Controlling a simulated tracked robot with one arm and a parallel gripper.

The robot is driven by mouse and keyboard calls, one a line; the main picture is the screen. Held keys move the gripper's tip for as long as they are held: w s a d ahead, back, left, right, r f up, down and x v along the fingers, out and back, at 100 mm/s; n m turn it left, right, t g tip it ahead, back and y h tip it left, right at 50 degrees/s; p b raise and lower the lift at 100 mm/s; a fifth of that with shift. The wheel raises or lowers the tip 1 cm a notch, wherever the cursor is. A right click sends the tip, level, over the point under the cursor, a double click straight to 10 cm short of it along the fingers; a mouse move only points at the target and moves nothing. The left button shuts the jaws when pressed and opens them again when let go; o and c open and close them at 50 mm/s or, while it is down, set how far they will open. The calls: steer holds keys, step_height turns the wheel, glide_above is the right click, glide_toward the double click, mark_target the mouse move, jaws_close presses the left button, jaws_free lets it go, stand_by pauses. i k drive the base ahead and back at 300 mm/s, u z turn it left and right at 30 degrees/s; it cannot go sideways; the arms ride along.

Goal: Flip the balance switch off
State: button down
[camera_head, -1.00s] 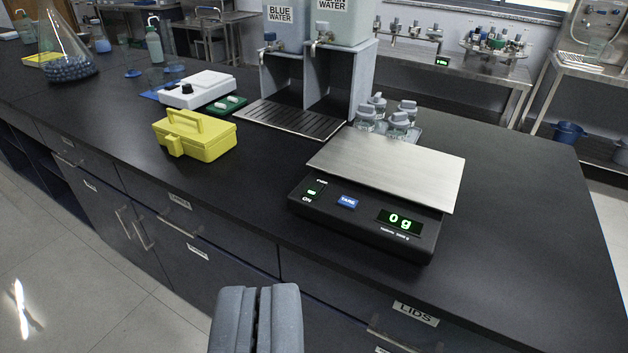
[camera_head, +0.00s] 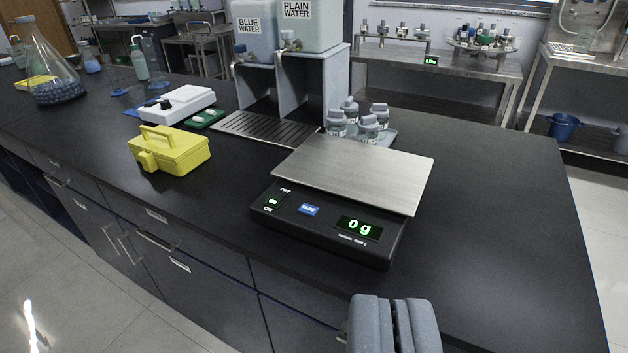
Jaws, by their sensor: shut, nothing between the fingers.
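The black balance (camera_head: 333,235) with a steel pan (camera_head: 352,172) stands on the dark bench. Its green display (camera_head: 359,227) reads 0 g. The switch (camera_head: 272,201) is at the left of its front panel, lit green, between small labels OFF above and ON below. A blue TARE button (camera_head: 309,210) is beside it. My gripper (camera_head: 393,308) is shut and empty at the bottom of the view, nearer than the balance and to the right of the switch, apart from both.
A yellow toolbox (camera_head: 172,150) stands left of the balance. Several lidded jars (camera_head: 368,127) stand on a tray behind it. The water dispensers (camera_head: 285,85) stand behind at the left. The bench to the right is clear.

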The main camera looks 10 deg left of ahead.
mark_target(277, 198)
steer(key=z, duration=0.1)
steer(key=i, duration=1)
steer(key=u, duration=0.1)
